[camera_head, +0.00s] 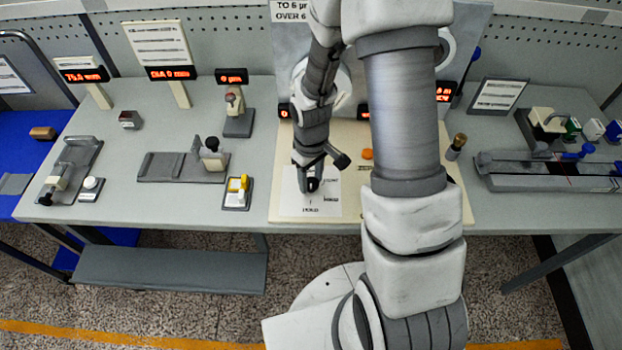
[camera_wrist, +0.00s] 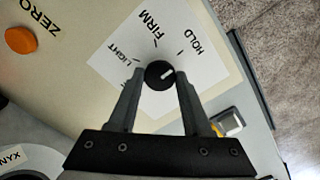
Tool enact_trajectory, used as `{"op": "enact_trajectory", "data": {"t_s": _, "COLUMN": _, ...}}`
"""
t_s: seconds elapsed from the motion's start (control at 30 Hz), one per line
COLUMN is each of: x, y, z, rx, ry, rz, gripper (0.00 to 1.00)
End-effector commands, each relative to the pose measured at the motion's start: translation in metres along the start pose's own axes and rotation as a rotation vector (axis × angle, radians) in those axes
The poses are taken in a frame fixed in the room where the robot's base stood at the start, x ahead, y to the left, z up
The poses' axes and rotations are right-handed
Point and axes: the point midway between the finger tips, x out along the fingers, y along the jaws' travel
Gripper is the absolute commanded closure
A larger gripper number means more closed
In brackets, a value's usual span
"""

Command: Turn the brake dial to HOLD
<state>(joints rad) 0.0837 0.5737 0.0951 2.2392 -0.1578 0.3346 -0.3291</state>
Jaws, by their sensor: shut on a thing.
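The brake dial (camera_wrist: 159,74) is a small black knob with a white pointer line, set on a white card (camera_wrist: 205,68) marked LIGHT, FIRM and HOLD. Its pointer slants to the upper right in the wrist view, on the HOLD side; exact alignment with the HOLD tick is hard to tell. My gripper (camera_wrist: 160,78) is shut on the dial, one finger on each side. In the head view my gripper (camera_head: 308,186) is down at the card (camera_head: 325,208) on the cream panel, and the dial is mostly hidden by the fingers.
An orange ZERO button (camera_wrist: 20,40) sits on the same panel. A small tray with a yellow piece (camera_head: 238,189) stands left of the panel. A slide fixture (camera_head: 165,168) is further left, and a long fixture (camera_head: 550,172) is at the right.

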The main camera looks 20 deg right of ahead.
Motion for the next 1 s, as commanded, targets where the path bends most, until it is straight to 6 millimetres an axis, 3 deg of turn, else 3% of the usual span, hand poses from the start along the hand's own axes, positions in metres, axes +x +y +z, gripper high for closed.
{"op": "enact_trajectory", "data": {"t_s": 0.5, "x": -0.0005, "y": 0.0001, "z": -0.0003, "rx": 0.021, "ry": 0.001, "rz": 0.000, "gripper": 1.00}}
{"op": "enact_trajectory", "data": {"t_s": 0.53, "x": -0.0005, "y": 0.0001, "z": -0.0003, "rx": 0.021, "ry": 0.001, "rz": 0.000, "gripper": 0.45}}
{"op": "enact_trajectory", "data": {"t_s": 0.67, "x": -0.0004, "y": 0.0001, "z": -0.0002, "rx": 0.020, "ry": 0.001, "rz": 0.000, "gripper": 0.22}}
{"op": "enact_trajectory", "data": {"t_s": 1.0, "x": -0.0020, "y": 0.0002, "z": -0.0002, "rx": 0.019, "ry": 0.001, "rz": 0.000, "gripper": 0.21}}
